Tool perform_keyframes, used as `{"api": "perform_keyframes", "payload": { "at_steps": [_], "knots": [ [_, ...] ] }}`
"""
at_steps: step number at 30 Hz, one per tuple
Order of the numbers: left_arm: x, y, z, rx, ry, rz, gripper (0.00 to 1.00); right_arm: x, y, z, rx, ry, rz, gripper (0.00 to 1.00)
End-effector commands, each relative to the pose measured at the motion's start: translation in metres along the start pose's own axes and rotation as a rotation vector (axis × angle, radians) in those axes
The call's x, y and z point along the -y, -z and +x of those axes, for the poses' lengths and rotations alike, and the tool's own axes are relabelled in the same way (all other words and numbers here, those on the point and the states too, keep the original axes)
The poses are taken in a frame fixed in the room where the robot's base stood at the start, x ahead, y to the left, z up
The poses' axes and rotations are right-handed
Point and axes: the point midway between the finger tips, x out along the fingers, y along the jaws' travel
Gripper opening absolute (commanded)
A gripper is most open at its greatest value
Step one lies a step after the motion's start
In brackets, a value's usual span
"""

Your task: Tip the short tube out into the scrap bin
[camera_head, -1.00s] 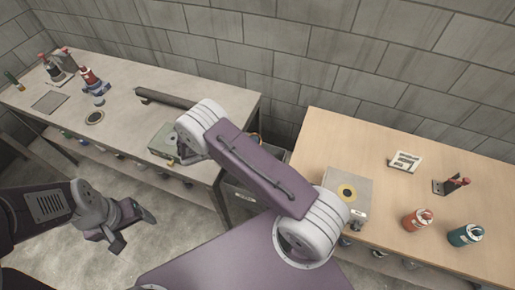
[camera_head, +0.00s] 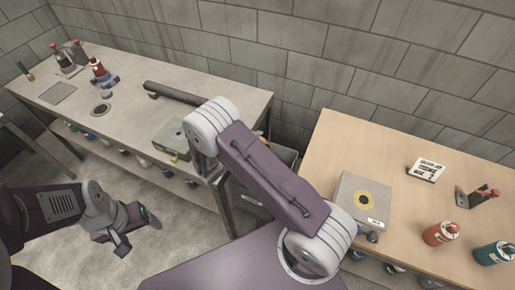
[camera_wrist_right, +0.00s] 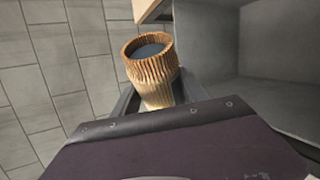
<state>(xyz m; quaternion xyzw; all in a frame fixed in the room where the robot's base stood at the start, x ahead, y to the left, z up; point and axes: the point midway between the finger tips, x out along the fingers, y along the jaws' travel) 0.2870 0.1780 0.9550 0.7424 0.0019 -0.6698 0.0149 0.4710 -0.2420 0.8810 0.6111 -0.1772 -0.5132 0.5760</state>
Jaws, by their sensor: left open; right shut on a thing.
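In the right wrist view, my right gripper (camera_wrist_right: 155,92) is shut on the short tube (camera_wrist_right: 150,68), a tan, ribbed, mesh-like cylinder. Its open end with a brown rim faces the camera, and something dark grey shows inside. In the head view my right gripper and the tube are hidden behind my right arm. A grey bin (camera_head: 246,198) with a small label stands low between the two benches, mostly covered by that arm; I cannot read the label. My left gripper (camera_head: 139,230) is open and empty, low at the left, in front of the grey bench.
The grey bench (camera_head: 180,78) carries a dark bar (camera_head: 172,93), a green box (camera_head: 172,138) and a red bottle (camera_head: 98,70). The wooden bench (camera_head: 335,140) carries a grey box (camera_head: 362,198), a white sign (camera_head: 425,170), an orange bottle (camera_head: 441,233) and a teal bottle (camera_head: 494,252).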

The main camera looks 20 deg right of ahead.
Motion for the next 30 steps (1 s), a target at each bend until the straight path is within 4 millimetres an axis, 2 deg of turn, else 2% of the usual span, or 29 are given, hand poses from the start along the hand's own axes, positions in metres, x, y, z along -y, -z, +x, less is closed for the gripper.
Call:
{"api": "perform_keyframes", "payload": {
  "at_steps": [1, 13, 24, 30],
  "knots": [
    [0.0, -0.001, 0.013, 0.0, 0.0, 0.0, 0.76, 0.007, 0.001, 0.003, -0.015, -0.019, 0.038, 0.08],
    [0.001, -0.006, 0.062, 0.0, 0.0, 0.0, 0.76, 0.016, 0.007, 0.009, -0.145, -0.156, 0.37, 0.08],
    [0.002, -0.011, 0.106, 0.0, 0.0, 0.0, 0.76, 0.003, 0.0, 0.001, -0.226, -0.242, 0.584, 0.08],
    [0.002, -0.012, 0.119, 0.0, 0.0, 0.0, 0.76, -0.004, -0.002, -0.002, -0.252, -0.271, 0.652, 0.08]
  ]
}}
